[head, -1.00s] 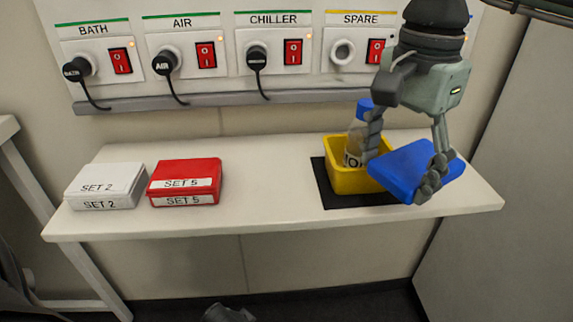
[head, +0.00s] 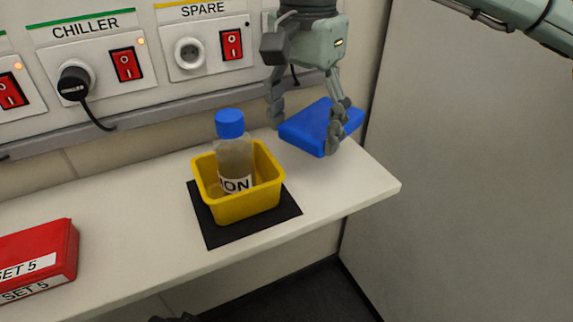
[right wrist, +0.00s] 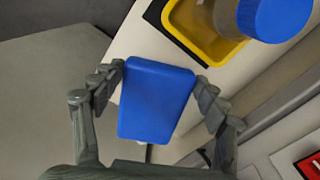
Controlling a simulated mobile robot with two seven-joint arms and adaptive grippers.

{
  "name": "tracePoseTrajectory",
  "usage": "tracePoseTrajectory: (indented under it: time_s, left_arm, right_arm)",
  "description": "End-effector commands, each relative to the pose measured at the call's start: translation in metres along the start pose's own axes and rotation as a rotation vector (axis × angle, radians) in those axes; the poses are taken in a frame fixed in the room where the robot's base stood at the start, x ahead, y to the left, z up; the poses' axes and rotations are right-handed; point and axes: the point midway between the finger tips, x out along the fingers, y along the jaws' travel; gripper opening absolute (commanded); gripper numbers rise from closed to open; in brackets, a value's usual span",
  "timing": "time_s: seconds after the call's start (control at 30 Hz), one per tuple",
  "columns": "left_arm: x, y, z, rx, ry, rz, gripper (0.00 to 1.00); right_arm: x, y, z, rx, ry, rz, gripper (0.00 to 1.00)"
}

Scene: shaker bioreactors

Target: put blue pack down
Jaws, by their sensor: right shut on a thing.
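The blue pack (head: 308,128) is a flat blue box held at the right end of the white table. My right gripper (head: 308,115) is shut on it, with a finger on each side. In the right wrist view the blue pack (right wrist: 156,101) sits between the two fingers (right wrist: 160,85). It looks tilted in the head view and appears to be above the table; the exact gap underneath cannot be told. My left gripper is not clearly in view.
A yellow bin (head: 238,207) holding a blue-capped bottle (head: 233,155) stands on a black mat (head: 225,234), left of the pack. A red SET 5 box (head: 40,258) lies farther left. The table's right end (head: 360,185) is bare. A wall panel with sockets runs behind.

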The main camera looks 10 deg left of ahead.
Motion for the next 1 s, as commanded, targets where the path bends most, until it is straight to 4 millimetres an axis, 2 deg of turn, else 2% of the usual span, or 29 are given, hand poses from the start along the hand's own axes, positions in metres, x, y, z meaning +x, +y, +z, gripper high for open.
tracePoseTrajectory:
  time_s: [0.1,0.23,0.5,0.67,0.93,0.97,1.0]
  left_arm:
    - [0.004,0.000,0.007,0.000,-0.013,0.002,0.99]
    - [0.009,0.000,0.009,-0.001,-0.013,0.003,0.99]
    - [0.012,-0.001,-0.004,-0.002,0.013,0.003,0.99]
    - [0.019,0.000,0.002,-0.001,0.001,0.004,0.99]
    - [0.018,0.001,0.005,0.000,-0.006,0.005,0.99]
    - [0.015,0.001,0.003,0.001,-0.003,0.005,0.99]
    - [0.013,0.001,0.002,0.001,0.000,0.005,0.99]
  right_arm:
    - [0.024,0.000,0.001,-0.001,-0.002,0.002,0.34]
    - [0.040,0.000,0.000,-0.001,-0.001,0.000,0.34]
    - [0.073,0.000,0.000,0.000,-0.001,0.000,0.34]
    - [0.078,-0.001,0.000,0.000,0.001,-0.001,0.34]
    - [0.080,-0.001,0.000,0.000,0.000,-0.001,0.34]
    - [0.080,-0.001,0.000,0.000,0.000,0.000,0.77]
    - [0.080,-0.001,0.000,0.000,0.000,0.000,0.82]
